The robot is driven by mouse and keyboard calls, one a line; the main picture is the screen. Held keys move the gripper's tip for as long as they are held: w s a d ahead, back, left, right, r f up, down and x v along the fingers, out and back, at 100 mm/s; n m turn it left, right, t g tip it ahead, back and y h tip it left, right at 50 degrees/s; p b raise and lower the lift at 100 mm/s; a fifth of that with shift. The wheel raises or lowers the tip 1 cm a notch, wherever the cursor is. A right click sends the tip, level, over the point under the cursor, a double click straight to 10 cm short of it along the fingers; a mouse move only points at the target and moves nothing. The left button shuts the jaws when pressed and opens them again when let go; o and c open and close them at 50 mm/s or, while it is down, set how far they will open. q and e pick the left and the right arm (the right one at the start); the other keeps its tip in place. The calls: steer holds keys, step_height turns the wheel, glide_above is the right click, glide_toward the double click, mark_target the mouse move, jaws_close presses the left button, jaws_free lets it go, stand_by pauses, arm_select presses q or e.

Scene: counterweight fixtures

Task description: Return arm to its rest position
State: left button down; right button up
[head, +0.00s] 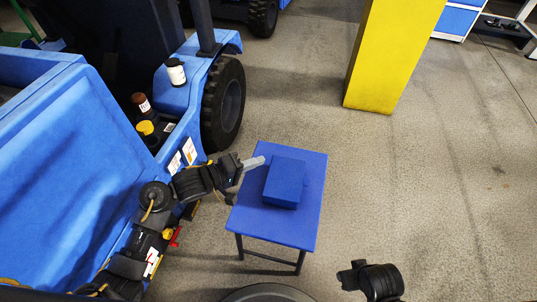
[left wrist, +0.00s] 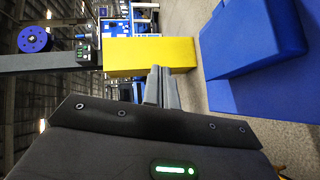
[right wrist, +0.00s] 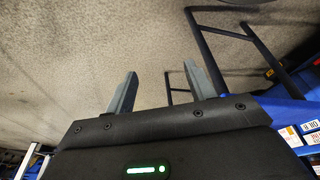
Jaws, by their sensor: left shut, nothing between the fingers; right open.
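My left gripper (head: 253,163) reaches in from the left in the head view, its fingers over the left edge of the small blue table, beside the blue block. In the left wrist view the left fingers (left wrist: 161,88) are together with nothing between them. The blue block (head: 285,183) sits on the blue table (head: 290,230); both also show at the right of the left wrist view. My right arm shows at the bottom right of the head view, its fingertips hardly visible. In the right wrist view the right gripper (right wrist: 157,85) is open and empty, facing the concrete floor.
A blue vehicle (head: 75,150) with a black wheel (head: 223,103) fills the left. A white-and-black bottle (head: 176,72), a brown bottle (head: 141,104) and a yellow-capped bottle (head: 146,128) stand on it. A yellow pillar (head: 390,55) stands at the back. Floor to the right is clear.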

arm_select(q)
steer(key=shift+p+v, duration=0.3)
steer(key=shift+v, duration=1.9)
arm_select(e)
steer(key=shift+f, duration=1)
